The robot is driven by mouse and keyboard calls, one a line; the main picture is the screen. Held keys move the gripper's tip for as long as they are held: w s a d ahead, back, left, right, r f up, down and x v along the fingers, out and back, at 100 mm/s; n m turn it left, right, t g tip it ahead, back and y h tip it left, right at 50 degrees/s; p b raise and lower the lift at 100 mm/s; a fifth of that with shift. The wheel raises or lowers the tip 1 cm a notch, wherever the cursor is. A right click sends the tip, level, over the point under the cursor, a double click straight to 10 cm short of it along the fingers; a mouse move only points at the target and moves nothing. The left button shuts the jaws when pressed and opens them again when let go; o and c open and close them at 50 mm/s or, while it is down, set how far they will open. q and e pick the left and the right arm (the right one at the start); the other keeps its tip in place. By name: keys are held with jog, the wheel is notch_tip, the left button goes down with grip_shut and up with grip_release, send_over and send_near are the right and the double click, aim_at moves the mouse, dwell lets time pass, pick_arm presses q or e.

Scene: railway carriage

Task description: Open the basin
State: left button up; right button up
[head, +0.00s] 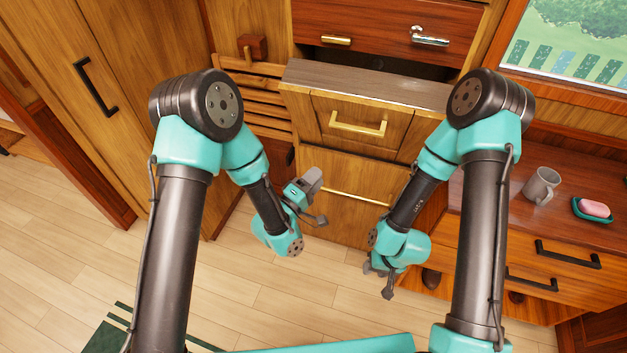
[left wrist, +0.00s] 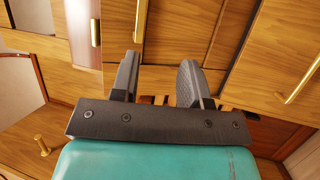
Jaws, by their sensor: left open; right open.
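No open bowl shows in the head view, and I cannot tell for certain which panel is the basin. A wooden front with a brass handle (head: 357,128) stands out from the middle cabinet, with a worn greyish top edge (head: 365,88) and a dark gap behind it. Above it is a red-brown panel (head: 390,22) with a silver fitting (head: 429,38). My left gripper (head: 316,202) is open and empty, below and left of the handle. Its open fingers also show in the left wrist view (left wrist: 156,84). My right gripper (head: 379,282) is open and empty, lower, near the floor.
A lower front with a brass bar (head: 356,197) is under the handled one. At right, a counter holds a grey mug (head: 541,186) and pink soap in a green dish (head: 593,209). A tall wardrobe (head: 150,60) stands at left. The floor (head: 300,295) in front is clear.

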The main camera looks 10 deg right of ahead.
aim_at(354, 131)
pick_arm(q)
jog(key=shift+s+a+f, duration=0.1)
jog(key=shift+s+a, duration=0.05)
jog(key=shift+s, duration=0.05)
dwell(0.3)
jog(key=shift+w+d+r+m+t+h, duration=0.2)
jog(key=shift+w+d+m+h, duration=0.2)
jog(key=shift+h, duration=0.15)
jog(key=shift+w+d+r+m+t+h, duration=0.2)
jog(key=shift+w+d+m+h, duration=0.15)
jog(key=shift+h, duration=0.2)
jog(key=shift+d, duration=0.1)
jog(key=x, duration=1.7)
jog(key=shift+w+d, duration=0.1)
jog(key=shift+w, duration=0.05)
